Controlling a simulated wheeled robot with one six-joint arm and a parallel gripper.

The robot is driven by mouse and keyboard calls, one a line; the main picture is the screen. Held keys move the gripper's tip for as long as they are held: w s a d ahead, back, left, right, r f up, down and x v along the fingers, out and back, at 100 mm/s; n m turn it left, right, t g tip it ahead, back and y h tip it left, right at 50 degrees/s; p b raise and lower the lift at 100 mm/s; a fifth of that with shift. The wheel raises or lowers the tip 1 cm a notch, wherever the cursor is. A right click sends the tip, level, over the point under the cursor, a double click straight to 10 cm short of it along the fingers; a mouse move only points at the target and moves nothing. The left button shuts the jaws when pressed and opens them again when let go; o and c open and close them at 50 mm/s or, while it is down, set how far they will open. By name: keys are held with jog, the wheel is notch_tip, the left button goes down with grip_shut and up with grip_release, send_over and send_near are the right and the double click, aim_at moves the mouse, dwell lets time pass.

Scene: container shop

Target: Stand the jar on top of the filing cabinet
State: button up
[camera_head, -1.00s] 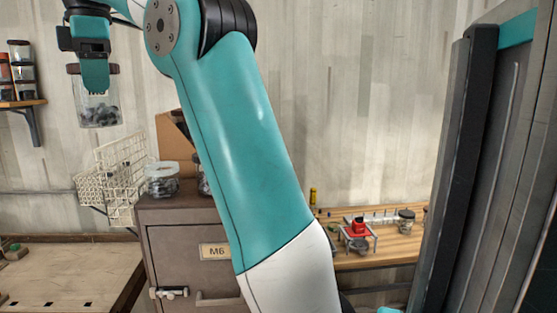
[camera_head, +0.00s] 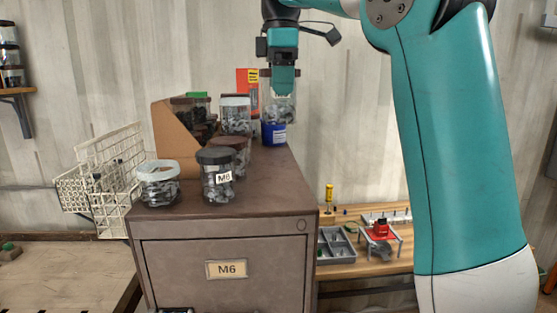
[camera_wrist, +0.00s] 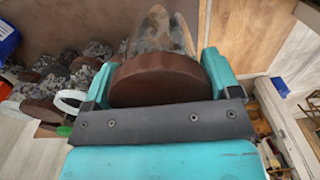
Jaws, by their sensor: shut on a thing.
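The jar (camera_head: 292,103) is clear with grey contents and hangs upright below my gripper (camera_head: 284,82). In the wrist view its round brown lid (camera_wrist: 155,82) sits between the two teal fingers of my gripper (camera_wrist: 158,78), which are shut on it. The brown filing cabinet (camera_head: 275,193) carries an M6 label on its front. The jar is over or near the back right of the cabinet top. A blue tin (camera_head: 273,133) hides the jar's lower part, so I cannot tell whether it touches the top.
On the cabinet top stand a white-lidded jar (camera_head: 157,185), a black-lidded M8 jar (camera_head: 217,178), several other jars and a brown cardboard holder (camera_head: 172,138). The front right of the top is clear. A wire basket (camera_head: 108,175) hangs at left. A wooden bench (camera_head: 370,265) is at right.

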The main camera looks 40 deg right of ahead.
notch_tip(320, 180, down, 16)
jog(key=shift+r+p, duration=0.25)
jog(key=shift+p, duration=0.65)
jog(key=shift+f, duration=0.2)
jog(key=o, duration=1.3)
jog(key=shift+r, duration=0.15)
